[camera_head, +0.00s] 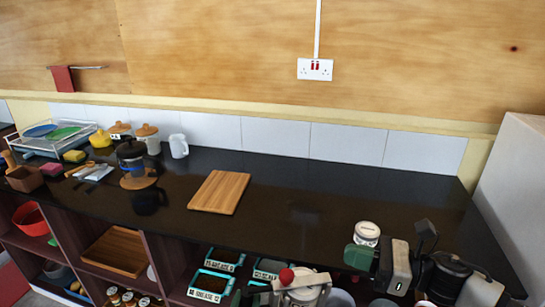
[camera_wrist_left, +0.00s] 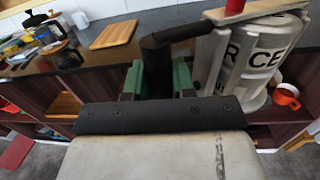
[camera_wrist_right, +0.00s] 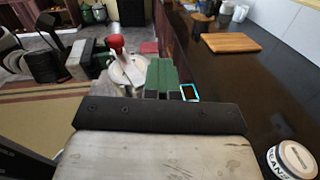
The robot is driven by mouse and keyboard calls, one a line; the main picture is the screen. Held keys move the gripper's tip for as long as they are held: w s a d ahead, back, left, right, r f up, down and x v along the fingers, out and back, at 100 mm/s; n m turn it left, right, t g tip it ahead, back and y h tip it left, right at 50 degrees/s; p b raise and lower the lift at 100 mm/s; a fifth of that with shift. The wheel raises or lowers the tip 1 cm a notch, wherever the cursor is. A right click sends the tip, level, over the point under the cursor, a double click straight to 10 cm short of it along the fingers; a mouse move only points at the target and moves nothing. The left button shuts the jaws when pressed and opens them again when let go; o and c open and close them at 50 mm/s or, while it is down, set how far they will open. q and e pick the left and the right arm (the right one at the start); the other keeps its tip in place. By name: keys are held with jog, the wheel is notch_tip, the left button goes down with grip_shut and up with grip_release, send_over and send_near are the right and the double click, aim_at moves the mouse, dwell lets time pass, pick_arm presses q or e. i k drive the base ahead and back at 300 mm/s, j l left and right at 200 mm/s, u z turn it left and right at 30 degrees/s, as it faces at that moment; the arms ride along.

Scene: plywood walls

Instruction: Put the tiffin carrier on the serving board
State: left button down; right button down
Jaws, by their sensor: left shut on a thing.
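The tiffin carrier (camera_head: 300,291) is silver with a red knob on top, at the bottom of the head view, held in front of the counter. In the left wrist view the tiffin carrier (camera_wrist_left: 262,55) shows black lettering and a dark handle reaching left. My left gripper (camera_wrist_left: 157,82) is shut on that handle. The red-knobbed top also shows in the right wrist view (camera_wrist_right: 126,70). The serving board (camera_head: 219,192) is a bare wooden rectangle on the black counter, behind and left of the carrier. My right gripper (camera_wrist_right: 161,78) has its green fingers together, empty, over the counter's front edge.
A white-lidded jar (camera_head: 367,233) stands on the counter near my right gripper. A coffee press (camera_head: 132,152), a white jug (camera_head: 179,146) and a dish rack (camera_head: 50,135) stand to the left. The counter around the board is clear. Shelves below hold teal-edged boxes (camera_head: 211,285).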

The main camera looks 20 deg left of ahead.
aim_at(208, 196)
jog(key=i+j, duration=0.15)
jog(key=j, duration=0.2)
jog(key=i+j+z, duration=0.1)
jog(key=i+j, duration=0.25)
jog(key=j, duration=0.3)
jog(key=i+j, duration=0.15)
jog(key=j, duration=0.2)
jog(key=i+j+z, duration=0.1)
jog(key=j, duration=0.25)
jog(key=i+j, duration=0.2)
jog(key=j, duration=0.15)
jog(key=i+j+z, duration=0.1)
jog(key=j, duration=0.25)
jog(key=i, duration=0.05)
